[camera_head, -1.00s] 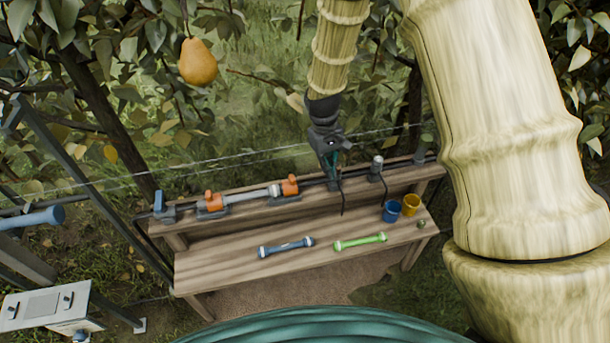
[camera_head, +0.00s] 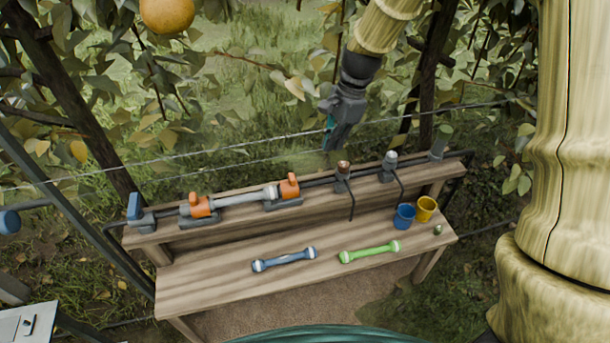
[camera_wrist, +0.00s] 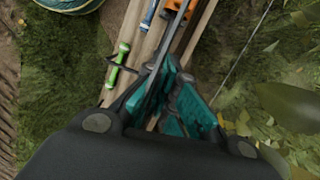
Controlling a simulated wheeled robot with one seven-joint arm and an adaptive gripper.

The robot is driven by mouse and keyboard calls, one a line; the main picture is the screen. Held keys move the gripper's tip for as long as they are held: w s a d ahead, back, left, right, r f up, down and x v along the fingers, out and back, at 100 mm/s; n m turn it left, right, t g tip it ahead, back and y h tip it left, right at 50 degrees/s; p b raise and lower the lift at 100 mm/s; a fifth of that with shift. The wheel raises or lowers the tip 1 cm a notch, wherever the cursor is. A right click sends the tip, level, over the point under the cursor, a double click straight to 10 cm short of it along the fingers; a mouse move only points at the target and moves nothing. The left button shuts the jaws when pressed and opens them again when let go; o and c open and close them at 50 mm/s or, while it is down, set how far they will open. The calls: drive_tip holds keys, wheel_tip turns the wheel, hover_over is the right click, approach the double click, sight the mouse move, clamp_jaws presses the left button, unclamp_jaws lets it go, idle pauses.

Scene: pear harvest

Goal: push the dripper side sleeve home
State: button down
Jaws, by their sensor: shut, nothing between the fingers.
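A small fitting with a copper-brown top (camera_head: 343,170) stands on the dark pipe on the bench's raised back shelf, with a thin black tube hanging from it. A similar grey-topped fitting (camera_head: 390,160) stands to its right, also with a black tube. I cannot tell from here how far any sleeve is seated. My gripper (camera_head: 329,142) is shut and empty, in the air above and slightly left of the copper-topped fitting, apart from it. In the wrist view my teal fingers (camera_wrist: 176,92) point over the bench, and they hide part of the pipe.
The wooden bench (camera_head: 220,285) holds a blue-banded tube (camera_head: 285,259), a green tube (camera_head: 370,252), a blue cup (camera_head: 404,217) and a yellow cup (camera_head: 426,208). Orange clamps (camera_head: 289,187) and a blue-handled valve (camera_head: 135,207) sit left along the pipe. A wire and leaves are behind.

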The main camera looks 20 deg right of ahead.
sight(289, 184)
drive_tip(key=a+f+m, duration=0.1)
drive_tip(key=a+f, duration=0.5)
drive_tip(key=f, duration=0.3)
drive_tip(key=shift+w+a+f+m, duration=0.25)
drive_tip(key=shift+w+a+m, duration=0.05)
drive_tip(key=shift+w, duration=0.05)
idle(0.4)
drive_tip(key=shift+a, duration=0.15)
